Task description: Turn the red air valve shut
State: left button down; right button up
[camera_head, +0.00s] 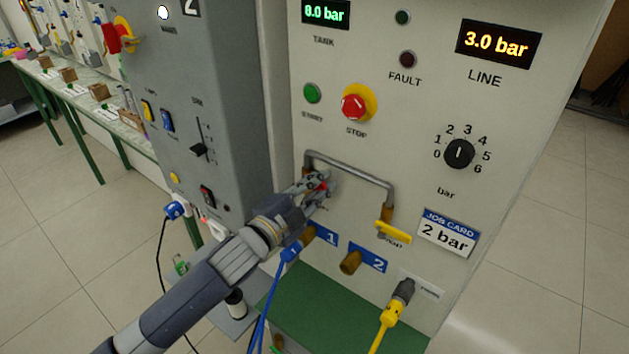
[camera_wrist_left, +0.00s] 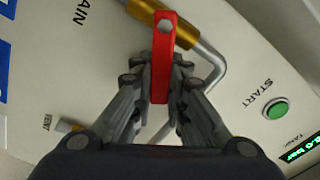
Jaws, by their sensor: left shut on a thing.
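The red air valve's lever (camera_wrist_left: 161,60) stands out from a brass valve body (camera_wrist_left: 187,33) on a grey pipe (camera_wrist_left: 213,66) in the left wrist view. The lever lies steeply across the line of the brass body. My left gripper (camera_wrist_left: 161,68) is shut on the lever, one finger on each side. In the head view the left gripper (camera_head: 319,186) is at the left leg of the bent pipe (camera_head: 350,169), and only a bit of red shows between its fingers. The fingers hide most of the valve there. My right gripper is not in view.
A yellow vent handle (camera_head: 393,232) is on the pipe's right leg. Below are a blue hose plug (camera_head: 291,252), a brass port (camera_head: 350,263) and a yellow hose plug (camera_head: 392,312). The red stop button (camera_head: 355,106) is above. The line display (camera_head: 497,44) reads 3.0 bar.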

pick_arm(q)
jog(key=m, duration=0.1)
jog(key=f+m, duration=0.1)
jog(key=shift+s+d+f+m, duration=0.1)
jog(key=shift+s+d+m, duration=0.1)
jog(key=shift+m, duration=0.2)
jog(key=shift+d+f+m+b, duration=0.1)
jog(key=shift+f+m+b, duration=0.45)
jog(key=shift+m, duration=0.95)
jog(key=shift+f, duration=0.2)
jog(key=c, duration=1.6)
grip_release()
jog(key=shift+o, duration=0.2)
jog(key=v, duration=1.2)
jog(key=shift+f, duration=0.1)
